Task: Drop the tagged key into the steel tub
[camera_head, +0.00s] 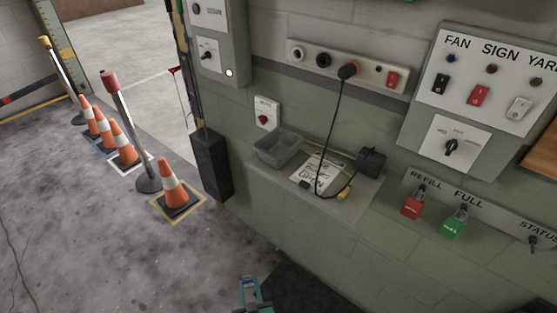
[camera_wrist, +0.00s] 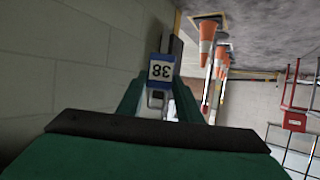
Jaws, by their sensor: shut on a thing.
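My gripper (camera_head: 254,293) shows at the bottom edge of the head view, low and in front of the wall. In the wrist view its two green fingers (camera_wrist: 160,100) are shut on the tagged key, whose blue and white tag (camera_wrist: 161,71) reads 38 upside down. The key's metal part is mostly hidden between the fingers. The steel tub (camera_head: 274,157) is a grey open box on the left end of a small wall shelf. It stands above and apart from my gripper in the head view. Its inside looks empty. The wrist view does not show the tub.
The shelf (camera_head: 352,208) also holds a paper note (camera_head: 314,174), a black adapter (camera_head: 371,161) and a cable hanging from the socket strip (camera_head: 349,70). Traffic cones (camera_head: 170,184) stand on the open floor at left.

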